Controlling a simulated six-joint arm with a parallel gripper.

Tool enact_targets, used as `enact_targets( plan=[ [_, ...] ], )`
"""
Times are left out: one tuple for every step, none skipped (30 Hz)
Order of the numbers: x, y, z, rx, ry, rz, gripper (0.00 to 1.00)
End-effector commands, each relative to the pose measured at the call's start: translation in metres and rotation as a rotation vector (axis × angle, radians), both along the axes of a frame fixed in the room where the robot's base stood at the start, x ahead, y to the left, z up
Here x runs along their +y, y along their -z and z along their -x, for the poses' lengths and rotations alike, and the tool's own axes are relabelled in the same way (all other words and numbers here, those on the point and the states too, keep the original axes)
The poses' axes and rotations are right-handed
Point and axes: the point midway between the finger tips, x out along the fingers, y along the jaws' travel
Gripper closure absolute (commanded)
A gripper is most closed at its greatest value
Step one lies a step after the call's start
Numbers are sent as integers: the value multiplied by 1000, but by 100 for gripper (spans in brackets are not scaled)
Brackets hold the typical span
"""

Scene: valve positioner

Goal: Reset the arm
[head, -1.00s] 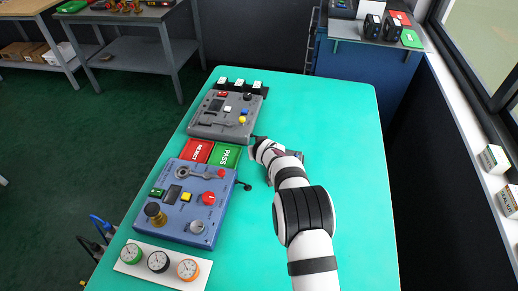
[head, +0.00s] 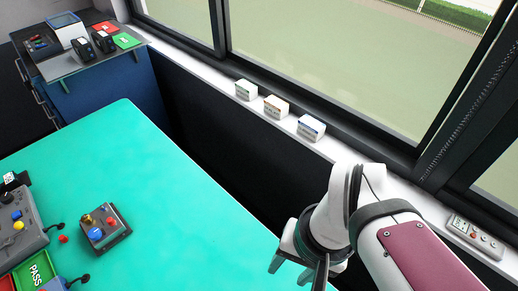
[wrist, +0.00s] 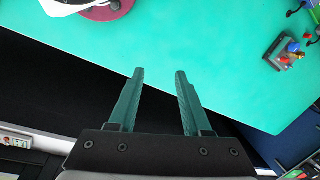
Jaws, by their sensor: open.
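My gripper (head: 290,272) is at the lower right of the head view, beyond the right edge of the green table (head: 150,170). Its arm is folded back near the window side. In the wrist view my gripper (wrist: 160,76) has its two dark fingers apart, with nothing between them. The fingertips show against the table's edge, and the palm hides what lies below. A small dark device (head: 105,232) with red, yellow and blue parts sits on the table, well apart from the gripper. It also shows at the right of the wrist view (wrist: 288,52).
A grey control box (head: 25,240) and a green PASS pad (head: 38,272) are at the table's left. Small boxes (head: 277,106) and a power strip (head: 474,238) lie on the window sill (head: 350,150). A blue cabinet (head: 110,90) stands behind. The table's right part is clear.

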Motion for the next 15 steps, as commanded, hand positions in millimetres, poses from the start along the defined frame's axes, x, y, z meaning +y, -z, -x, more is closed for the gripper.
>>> enact_targets(
  plan=[
    [-8,3,17,24,61,9,51],
    [-12,5,24,37,88,14,51],
    [-14,7,31,50,112,18,51],
    [-15,8,34,55,120,21,51],
    [-15,8,35,59,124,22,51],
    [-15,8,35,60,124,22,51],
    [-15,8,35,59,123,22,51],
    [-15,8,35,59,122,22,51],
    [-15,8,34,59,121,21,51],
    [-15,8,34,59,121,21,51],
    [-15,8,34,58,120,21,51],
    [-15,8,34,58,120,21,51],
    [-15,8,34,57,119,21,51],
    [-15,8,34,57,119,20,51],
    [-15,8,34,57,119,20,51]
  ],
)
